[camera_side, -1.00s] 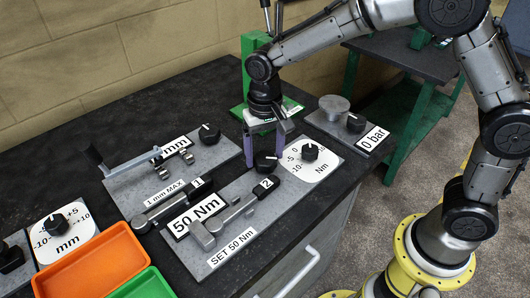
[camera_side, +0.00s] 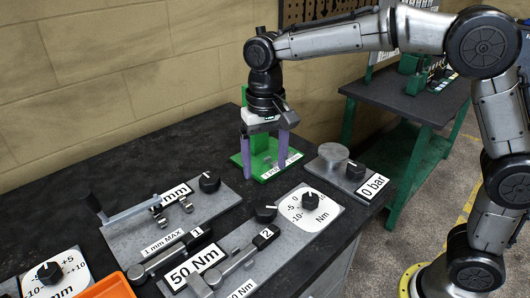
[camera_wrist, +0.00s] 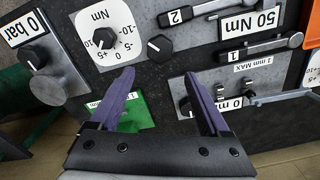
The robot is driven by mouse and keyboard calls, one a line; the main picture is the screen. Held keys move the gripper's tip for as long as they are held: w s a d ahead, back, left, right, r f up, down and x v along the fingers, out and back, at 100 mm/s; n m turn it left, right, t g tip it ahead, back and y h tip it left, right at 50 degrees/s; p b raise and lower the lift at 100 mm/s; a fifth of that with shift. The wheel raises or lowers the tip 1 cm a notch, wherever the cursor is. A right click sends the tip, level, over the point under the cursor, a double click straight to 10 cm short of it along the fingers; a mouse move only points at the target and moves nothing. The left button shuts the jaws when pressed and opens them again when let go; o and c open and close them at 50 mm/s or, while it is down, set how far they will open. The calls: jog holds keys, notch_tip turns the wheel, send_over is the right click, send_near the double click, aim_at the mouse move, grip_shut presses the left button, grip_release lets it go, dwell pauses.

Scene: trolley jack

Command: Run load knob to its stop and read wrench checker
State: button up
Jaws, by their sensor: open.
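The wrench checker is a grey plate (camera_side: 241,238) with a label reading 50 Nm (camera_side: 197,268) and a lever wrench tagged 2 (camera_side: 240,258). A black knob (camera_side: 265,213), apparently the load knob, stands at its far end; it also shows in the wrist view (camera_wrist: 160,48). Beside it a white Nm dial (camera_side: 325,216) carries another black knob (camera_side: 310,200). My gripper (camera_side: 265,171) is open and empty, its purple fingers pointing down above and behind the load knob. In the wrist view the load knob lies beyond the open fingertips (camera_wrist: 159,76).
A green stand (camera_side: 268,152) is behind my gripper. A 0 bar unit (camera_side: 340,170) is at right. A 1 mm MAX plate with a crank (camera_side: 130,212), a mm dial (camera_side: 50,272) and an orange tray (camera_side: 105,288) are at left. The bench's back is clear.

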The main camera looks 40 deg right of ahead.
notch_tip(320, 180, up, 2)
jog(key=shift+r, duration=0.1)
dwell(4.1)
